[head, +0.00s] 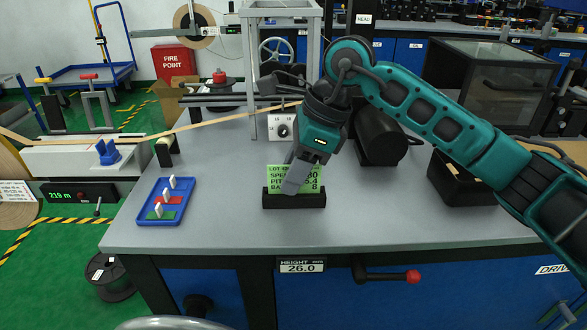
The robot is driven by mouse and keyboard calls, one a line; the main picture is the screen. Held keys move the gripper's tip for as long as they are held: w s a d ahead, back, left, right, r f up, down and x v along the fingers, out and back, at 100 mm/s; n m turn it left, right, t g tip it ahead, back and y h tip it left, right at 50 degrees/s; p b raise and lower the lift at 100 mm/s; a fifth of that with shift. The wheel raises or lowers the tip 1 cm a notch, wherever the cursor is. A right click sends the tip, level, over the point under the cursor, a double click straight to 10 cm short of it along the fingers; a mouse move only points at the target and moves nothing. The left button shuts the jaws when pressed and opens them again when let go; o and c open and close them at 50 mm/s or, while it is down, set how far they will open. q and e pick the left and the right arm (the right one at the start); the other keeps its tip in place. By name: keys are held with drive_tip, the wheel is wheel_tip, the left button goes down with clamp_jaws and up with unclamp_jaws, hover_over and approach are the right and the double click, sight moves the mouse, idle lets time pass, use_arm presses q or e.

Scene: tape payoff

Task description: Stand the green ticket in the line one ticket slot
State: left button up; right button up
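A green card with black print (275,172) stands upright at the black block holder (295,200) on the grey bench, near its front middle. My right gripper (298,178) reaches down over the card, and one grey finger covers its middle. The other finger is mostly hidden, so I cannot tell whether it is shut on the card. A blue tray (147,206) at the bench's left holds small coloured plates, among them a green plate (162,215) and a red plate (170,200), with white upright tabs. My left gripper is not in view.
A tan tape (205,122) runs across the back of the bench (225,225) to a white dial unit (281,128). A dark open box (455,180) stands at the right. The bench between tray and holder is clear.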

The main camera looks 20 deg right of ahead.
drive_tip(key=p+v, duration=0.2)
drive_tip(key=v, duration=1.1)
